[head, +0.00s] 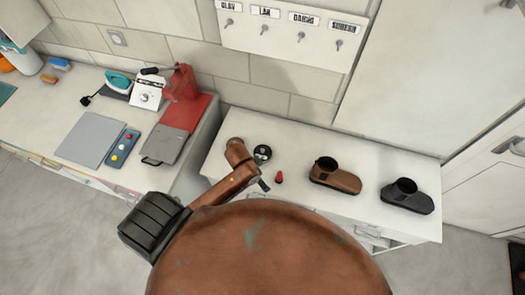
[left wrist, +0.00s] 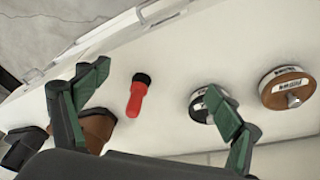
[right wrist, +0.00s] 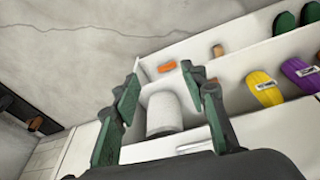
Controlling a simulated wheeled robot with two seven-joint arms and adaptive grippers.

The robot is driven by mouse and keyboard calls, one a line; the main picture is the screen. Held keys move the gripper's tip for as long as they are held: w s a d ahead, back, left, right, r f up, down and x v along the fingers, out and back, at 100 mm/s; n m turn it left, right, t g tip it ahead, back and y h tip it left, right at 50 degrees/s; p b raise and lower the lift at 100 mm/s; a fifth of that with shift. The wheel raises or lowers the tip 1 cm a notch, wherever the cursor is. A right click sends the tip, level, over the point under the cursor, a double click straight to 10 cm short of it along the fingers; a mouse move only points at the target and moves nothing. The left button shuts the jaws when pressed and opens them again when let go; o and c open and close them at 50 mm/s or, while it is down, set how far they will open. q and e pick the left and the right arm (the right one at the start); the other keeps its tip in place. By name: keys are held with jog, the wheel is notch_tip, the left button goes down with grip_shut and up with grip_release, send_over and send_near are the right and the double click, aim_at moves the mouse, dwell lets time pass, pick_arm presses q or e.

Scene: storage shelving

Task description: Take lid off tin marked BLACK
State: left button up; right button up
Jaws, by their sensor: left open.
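The round tin with a black lid (head: 262,153) stands on the white bench, and it also shows in the left wrist view (left wrist: 198,104). Its pale label is too small to read, and a finger partly covers it. A second tin with a brown lid (left wrist: 284,84) and a small metal knob stands beside it. My left gripper (left wrist: 158,80) is open and empty over the bench, its right finger overlapping the black-lidded tin in that view; contact cannot be told. My right gripper (right wrist: 163,87) is open, with a white cylinder (right wrist: 163,112) seen between its fingers.
A red-handled brush (left wrist: 136,97) with black bristles lies near the black-lidded tin. A brown shoe (head: 337,178) and a black shoe (head: 408,202) stand to the right on the bench (head: 300,140). A labelled hook board (head: 285,40) hangs above. White compartments (right wrist: 225,75) hold coloured items.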

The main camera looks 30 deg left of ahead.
pick_arm(q)
jog(key=w+m+g, duration=0.1)
jog(key=w+m, duration=0.1)
jog(key=w, duration=0.5)
pick_arm(e)
jog(key=s+f, duration=0.7)
jog(key=f, duration=0.7)
pick_arm(q)
notch_tip(320, 180, up, 3)
jog(key=m+g+y, duration=0.1)
jog(key=g+y, duration=0.1)
send_over(263, 150)
jog(key=shift+d, duration=0.4)
jog(key=shift+a+f, duration=0.1)
jog(key=shift+f, duration=0.5)
jog(key=f, duration=0.6)
jog(key=shift+a+f+p, duration=0.25)
jog(key=shift+a+p, duration=0.1)
jog(key=shift+a, duration=0.05)
pick_arm(e)
jog(key=s+f+g, duration=0.1)
jog(key=s+f, duration=0.7)
jog(key=s, duration=0.6)
jog(key=shift+a+f+n+g, duration=0.15)
jog(key=shift+f+n+g, duration=0.15)
jog(key=shift+n, duration=0.1)
pick_arm(q)
jog(key=shift+c, duration=0.3)
jog(key=c, duration=0.9)
